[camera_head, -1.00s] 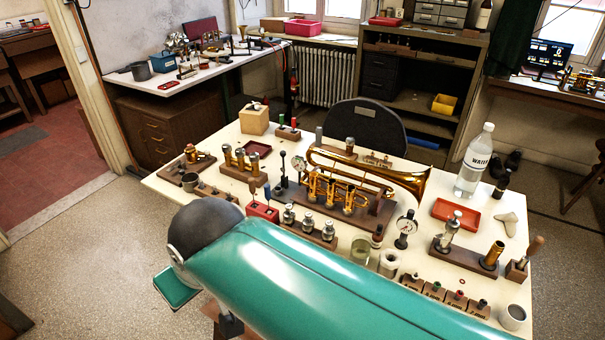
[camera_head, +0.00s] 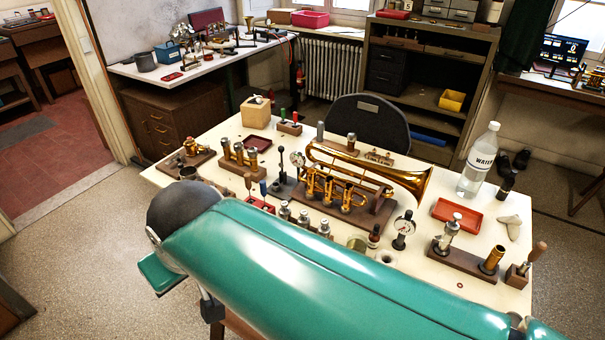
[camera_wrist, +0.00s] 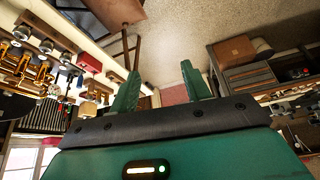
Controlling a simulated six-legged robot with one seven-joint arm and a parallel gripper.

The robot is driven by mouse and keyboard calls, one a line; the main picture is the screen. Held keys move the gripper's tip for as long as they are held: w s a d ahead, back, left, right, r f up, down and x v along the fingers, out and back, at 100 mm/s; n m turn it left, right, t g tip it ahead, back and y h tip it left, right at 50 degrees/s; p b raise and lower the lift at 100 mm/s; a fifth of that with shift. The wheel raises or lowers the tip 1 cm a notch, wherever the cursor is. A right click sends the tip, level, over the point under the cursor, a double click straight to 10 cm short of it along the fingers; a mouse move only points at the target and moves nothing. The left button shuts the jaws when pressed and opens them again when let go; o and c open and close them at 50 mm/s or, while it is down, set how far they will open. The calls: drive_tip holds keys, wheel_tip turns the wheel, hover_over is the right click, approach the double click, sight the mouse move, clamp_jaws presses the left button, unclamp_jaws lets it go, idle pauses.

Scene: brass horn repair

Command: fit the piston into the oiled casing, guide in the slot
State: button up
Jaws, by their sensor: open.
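A wooden stand (camera_head: 467,262) at the right of the white table holds a silver piston-like part (camera_head: 448,230) and an upright brass tube (camera_head: 492,260), which looks like a casing. More silver valve parts (camera_head: 304,220) stand in a row at the table's front, partly hidden by my arm. The golden trumpet (camera_head: 345,185) lies on its wooden stand behind them. I cannot tell which part is the task's piston, and no slot or guide is clear. My gripper (camera_wrist: 160,72) shows in the wrist view with its two green fingers apart and nothing between them, away from these parts.
A red tray (camera_head: 457,216), a water bottle (camera_head: 477,160) and a dial gauge (camera_head: 403,230) stand near the right side. A wooden block with a handled tool (camera_head: 525,266) is at the right corner. My arm covers the table's front edge.

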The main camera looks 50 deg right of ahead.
drive_tip(key=w+d+m+g+h, duration=0.1)
drive_tip(key=w+d+m+g, duration=0.1)
drive_tip(key=w+d+m, duration=0.5)
drive_tip(key=m+g+y, duration=0.1)
drive_tip(key=m+g, duration=0.2)
drive_tip(key=m, duration=1.2)
hover_over(304, 212)
wheel_tip(304, 212, down, 10)
wheel_tip(304, 212, down, 14)
drive_tip(key=shift+r, duration=0.2)
